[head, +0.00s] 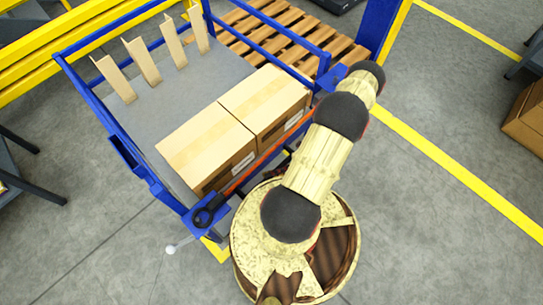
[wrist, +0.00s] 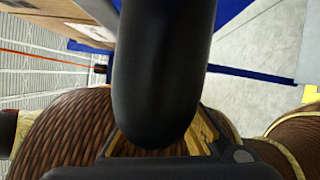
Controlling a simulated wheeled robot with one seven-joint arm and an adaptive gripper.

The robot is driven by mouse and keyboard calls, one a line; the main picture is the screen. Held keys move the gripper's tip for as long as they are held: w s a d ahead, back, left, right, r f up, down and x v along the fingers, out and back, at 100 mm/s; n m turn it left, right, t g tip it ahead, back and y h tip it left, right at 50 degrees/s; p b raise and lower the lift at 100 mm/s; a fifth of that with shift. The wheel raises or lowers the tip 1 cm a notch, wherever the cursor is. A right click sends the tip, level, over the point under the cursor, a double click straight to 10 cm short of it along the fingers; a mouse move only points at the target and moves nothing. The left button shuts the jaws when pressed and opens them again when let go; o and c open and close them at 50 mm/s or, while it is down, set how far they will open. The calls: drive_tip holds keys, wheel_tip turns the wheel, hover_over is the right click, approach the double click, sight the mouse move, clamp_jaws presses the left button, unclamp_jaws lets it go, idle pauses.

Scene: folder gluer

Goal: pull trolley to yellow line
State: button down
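The trolley (head: 115,150) fills the upper left of the head view. It has a blue tube frame and a grey deck, with two cardboard boxes (head: 205,145) on the deck. A long yellow line (head: 455,168) runs along the floor right of the trolley. My arm rises from the lower middle beside the trolley and hides part of its near right side; I cannot make out my gripper there. In the wrist view my dark gripper (wrist: 160,168) shows at the bottom edge. A thick black rounded bar (wrist: 163,70) stands close before it. I cannot tell whether the fingers hold it.
Upright cardboard pieces (head: 143,62) stand at the deck's far side. Yellow rails (head: 60,50) and a wooden pallet (head: 285,35) lie behind. A blue post (head: 378,30) stands near the pallet. A brown box (head: 527,120) is at the right edge. Grey floor between is clear.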

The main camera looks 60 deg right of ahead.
drive_tip(key=c, duration=1.7)
unclamp_jaws()
drive_tip(key=shift+c, duration=0.2)
drive_tip(key=shift+d, duration=0.1)
drive_tip(key=v, duration=1.2)
drive_tip(key=shift+f, duration=0.1)
